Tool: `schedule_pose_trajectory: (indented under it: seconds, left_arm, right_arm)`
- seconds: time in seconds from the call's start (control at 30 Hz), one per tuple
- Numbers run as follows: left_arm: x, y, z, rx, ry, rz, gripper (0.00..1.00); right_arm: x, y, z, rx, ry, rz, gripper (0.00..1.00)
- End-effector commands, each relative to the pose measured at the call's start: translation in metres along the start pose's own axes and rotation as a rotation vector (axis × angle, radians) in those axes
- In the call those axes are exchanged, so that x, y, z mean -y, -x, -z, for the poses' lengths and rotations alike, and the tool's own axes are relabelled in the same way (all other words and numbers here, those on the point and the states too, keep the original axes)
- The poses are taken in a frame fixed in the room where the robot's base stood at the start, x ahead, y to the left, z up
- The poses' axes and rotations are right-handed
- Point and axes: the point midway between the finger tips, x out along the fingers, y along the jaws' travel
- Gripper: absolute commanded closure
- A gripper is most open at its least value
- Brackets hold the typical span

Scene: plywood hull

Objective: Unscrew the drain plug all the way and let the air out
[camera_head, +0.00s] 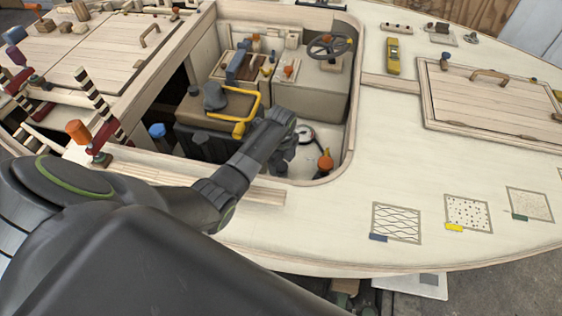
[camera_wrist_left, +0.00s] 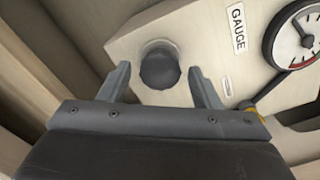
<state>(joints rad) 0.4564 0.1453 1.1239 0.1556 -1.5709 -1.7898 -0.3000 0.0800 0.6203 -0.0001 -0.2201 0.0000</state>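In the left wrist view, a dark round knob (camera_wrist_left: 160,66), which looks like the drain plug, stands out from a pale panel (camera_wrist_left: 205,35). My left gripper (camera_wrist_left: 160,72) is open, with one finger on each side of the knob. Gaps show between the knob and both fingers. In the head view my left gripper (camera_head: 283,160) reaches down into the hull opening, and its own arm hides the knob there. A round white dial gauge (camera_wrist_left: 294,38) is right of the knob, beside a GAUGE label (camera_wrist_left: 237,28). My right gripper is out of view.
The cockpit opening has a pale rim (camera_head: 352,110). Inside are a seat with a yellow rail (camera_head: 250,115), an orange-topped knob (camera_head: 325,163) and a steering wheel (camera_head: 330,45). Striped posts (camera_head: 95,92) stand on the left. The deck at right is mostly flat.

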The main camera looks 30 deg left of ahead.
Motion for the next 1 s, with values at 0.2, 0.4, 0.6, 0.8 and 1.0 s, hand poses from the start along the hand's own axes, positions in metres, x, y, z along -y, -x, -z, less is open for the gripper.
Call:
schedule_pose_trajectory:
  seconds: [0.2,0.4,0.6,0.8,1.0]
  left_arm:
    - [0.000,0.000,0.000,0.000,0.000,0.000,0.72]
    - [0.000,0.001,0.000,0.000,0.003,0.000,0.84]
    - [0.000,0.002,0.000,0.000,0.050,-0.001,0.84]
    - [0.000,0.004,0.000,0.000,0.165,-0.003,0.84]
    - [0.000,0.004,0.000,0.000,0.307,-0.002,0.84]
  right_arm:
    - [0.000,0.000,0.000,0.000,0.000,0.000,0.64]
    - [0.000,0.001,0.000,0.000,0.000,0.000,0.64]
    - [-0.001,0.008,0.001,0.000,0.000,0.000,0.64]
    - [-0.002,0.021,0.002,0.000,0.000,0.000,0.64]
    - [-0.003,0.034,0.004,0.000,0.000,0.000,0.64]
